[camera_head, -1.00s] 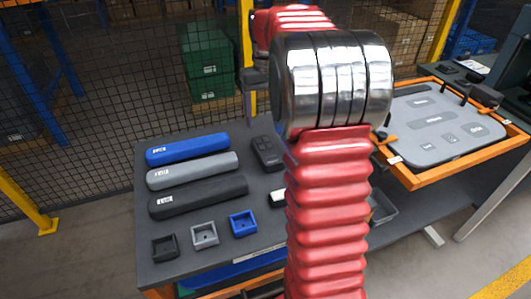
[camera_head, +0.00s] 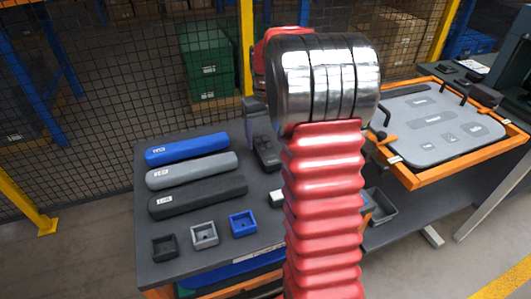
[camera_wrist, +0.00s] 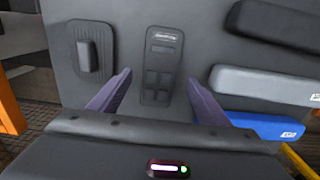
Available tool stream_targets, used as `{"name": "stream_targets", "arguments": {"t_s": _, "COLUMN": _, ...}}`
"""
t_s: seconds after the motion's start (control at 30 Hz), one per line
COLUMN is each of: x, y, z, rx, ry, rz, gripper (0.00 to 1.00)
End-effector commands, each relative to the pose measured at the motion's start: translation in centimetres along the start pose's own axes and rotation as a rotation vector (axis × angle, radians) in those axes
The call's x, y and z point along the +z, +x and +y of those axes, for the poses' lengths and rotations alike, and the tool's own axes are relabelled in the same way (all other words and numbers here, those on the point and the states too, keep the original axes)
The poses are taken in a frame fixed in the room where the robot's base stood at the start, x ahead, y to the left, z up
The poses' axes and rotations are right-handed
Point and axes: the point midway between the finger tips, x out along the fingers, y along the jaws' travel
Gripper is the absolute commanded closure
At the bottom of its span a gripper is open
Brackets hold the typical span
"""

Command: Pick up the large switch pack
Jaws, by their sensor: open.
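The large switch pack (camera_head: 267,155), a long dark block with buttons, lies on the grey table, partly hidden behind my gripper in the head view. In the wrist view the switch pack (camera_wrist: 161,66) lies lengthwise between the two fingers, with free space on both sides. My gripper (camera_wrist: 159,78) is open and empty, and its purple-grey fingers point along the pack. In the head view my gripper (camera_head: 255,122) shows only in part, over the far end of the pack. Its height above the table is hard to tell.
Blue (camera_head: 187,149), grey (camera_head: 192,171) and black (camera_head: 198,197) long handles lie left of the pack. Several small square trays (camera_head: 204,235) sit in front of them. A small block on a dark plate (camera_wrist: 88,50) is beside the pack. An orange-framed fixture (camera_head: 440,125) stands right.

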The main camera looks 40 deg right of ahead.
Motion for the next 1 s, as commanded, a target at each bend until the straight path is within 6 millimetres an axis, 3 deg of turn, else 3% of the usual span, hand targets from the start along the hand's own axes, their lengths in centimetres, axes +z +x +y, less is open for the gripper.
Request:
{"name": "stream_targets", "arguments": {"t_s": 0.27, "x": 0.0, "y": 0.5, "z": 0.0, "rx": 0.000, "ry": 0.000, "rz": -0.001, "gripper": 0.30}}
{"name": "stream_targets", "arguments": {"t_s": 0.63, "x": 0.2, "y": 4.8, "z": 0.1, "rx": 0.000, "ry": 0.001, "rz": -0.001, "gripper": 0.30}}
{"name": "stream_targets", "arguments": {"t_s": 1.0, "x": 0.2, "y": 5.2, "z": 0.2, "rx": 0.000, "ry": 0.001, "rz": 0.000, "gripper": 0.30}}
